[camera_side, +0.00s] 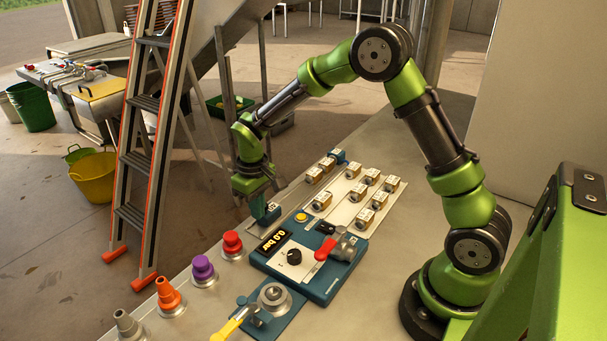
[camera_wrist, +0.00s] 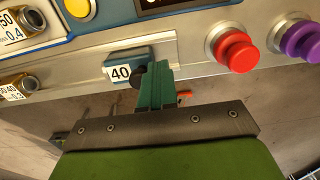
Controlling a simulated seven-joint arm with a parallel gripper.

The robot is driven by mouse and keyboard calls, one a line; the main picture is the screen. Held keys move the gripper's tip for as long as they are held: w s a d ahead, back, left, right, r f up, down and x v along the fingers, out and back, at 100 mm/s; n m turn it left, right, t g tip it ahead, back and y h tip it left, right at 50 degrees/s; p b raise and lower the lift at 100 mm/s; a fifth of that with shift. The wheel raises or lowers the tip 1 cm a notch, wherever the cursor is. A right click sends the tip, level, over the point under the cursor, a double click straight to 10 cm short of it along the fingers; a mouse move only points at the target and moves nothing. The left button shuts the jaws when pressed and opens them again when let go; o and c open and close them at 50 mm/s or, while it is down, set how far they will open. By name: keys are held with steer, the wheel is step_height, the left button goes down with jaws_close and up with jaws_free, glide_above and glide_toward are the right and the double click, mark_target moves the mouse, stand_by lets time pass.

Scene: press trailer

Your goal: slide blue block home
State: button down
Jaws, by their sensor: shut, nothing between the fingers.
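The blue block (camera_wrist: 128,62), marked 40 on a white label, sits on a pale metal rail (camera_wrist: 95,80) in the wrist view. A dark round knob (camera_wrist: 138,76) shows at its side, partly behind my fingers. My gripper (camera_wrist: 157,75) is shut and empty, with its teal fingertips close to the right side of the block. I cannot tell whether they touch it. In the side view my gripper (camera_side: 263,214) points down at the near stretch of the rail and largely hides the block there.
A small blue piece (camera_side: 338,156) is at the rail's far end. Several brass-coloured labelled blocks (camera_side: 322,201) stand on the panel beside it. The blue control box (camera_side: 310,268) with a red lever (camera_side: 327,248) is close by. Red (camera_side: 232,243) and purple (camera_side: 203,269) knobs line the near edge.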

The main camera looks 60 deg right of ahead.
steer(key=shift+d, duration=7.2)
steer(key=shift+a, duration=0.4)
steer(key=shift+r, duration=0.15)
step_height(320, 180, up, 9)
